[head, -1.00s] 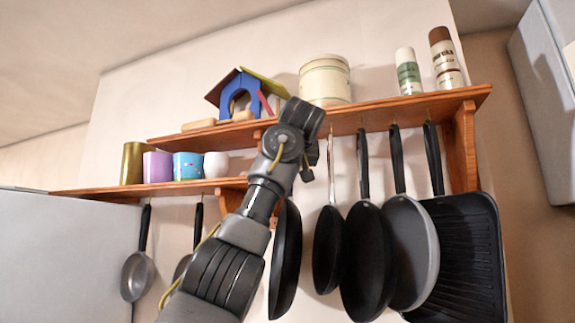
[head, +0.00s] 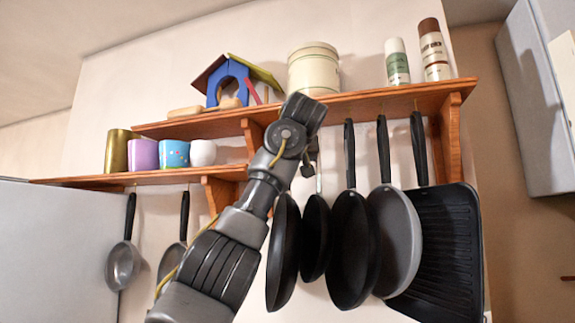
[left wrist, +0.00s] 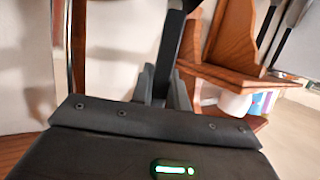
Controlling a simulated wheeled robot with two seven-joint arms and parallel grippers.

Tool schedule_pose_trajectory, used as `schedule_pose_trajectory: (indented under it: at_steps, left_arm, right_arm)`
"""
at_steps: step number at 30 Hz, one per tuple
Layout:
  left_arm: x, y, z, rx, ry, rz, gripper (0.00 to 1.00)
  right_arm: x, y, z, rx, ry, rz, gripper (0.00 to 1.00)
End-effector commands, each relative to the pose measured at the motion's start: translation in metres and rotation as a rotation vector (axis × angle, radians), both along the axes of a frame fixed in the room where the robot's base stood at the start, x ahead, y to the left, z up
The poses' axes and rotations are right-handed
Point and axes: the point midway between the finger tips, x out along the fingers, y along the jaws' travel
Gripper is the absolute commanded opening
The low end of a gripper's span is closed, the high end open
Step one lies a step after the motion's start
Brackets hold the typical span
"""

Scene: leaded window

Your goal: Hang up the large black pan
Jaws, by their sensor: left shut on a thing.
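A black pan (head: 283,252), seen nearly edge-on, hangs below my left arm in the head view, its handle hidden behind the arm. In the left wrist view a black handle (left wrist: 174,40) stands between the fingers of my left gripper (left wrist: 163,88), which is shut on it. In the head view this gripper is mostly hidden behind the forearm, just under the upper shelf (head: 375,101). The hook for this pan cannot be made out. My right gripper is not in view.
Just right of the held pan hang a small black pan (head: 316,238), a larger black pan (head: 351,250), a grey pan (head: 397,245) and a square griddle pan (head: 445,255). Small pans (head: 123,265) hang left under the lower shelf (head: 150,177). A wooden bracket (head: 250,140) stands beside my arm.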

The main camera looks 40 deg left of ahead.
Motion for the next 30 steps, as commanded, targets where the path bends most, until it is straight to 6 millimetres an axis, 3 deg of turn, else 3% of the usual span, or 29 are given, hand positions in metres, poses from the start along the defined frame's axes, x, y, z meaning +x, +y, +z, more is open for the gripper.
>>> schedule_pose_trajectory:
  at_steps: [12, 13, 18, 24, 30]
  left_arm:
    - [-0.0004, -0.0009, 0.0017, 0.003, -0.003, -0.002, 0.00]
    - [-0.0004, -0.0009, 0.0017, 0.003, -0.003, -0.002, 0.17]
    - [-0.0002, -0.0007, 0.0012, 0.001, -0.002, -0.002, 0.40]
    - [0.0000, -0.0004, 0.0006, 0.001, 0.000, -0.001, 0.42]
    - [0.0004, 0.0000, -0.0006, 0.000, 0.002, 0.001, 0.67]
  right_arm:
    - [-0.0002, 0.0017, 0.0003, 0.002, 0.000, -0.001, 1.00]
    - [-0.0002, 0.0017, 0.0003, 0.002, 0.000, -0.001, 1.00]
    - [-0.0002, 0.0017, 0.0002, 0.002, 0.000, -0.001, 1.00]
    - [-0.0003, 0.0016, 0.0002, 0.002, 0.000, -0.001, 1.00]
    - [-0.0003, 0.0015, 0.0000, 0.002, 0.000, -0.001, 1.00]
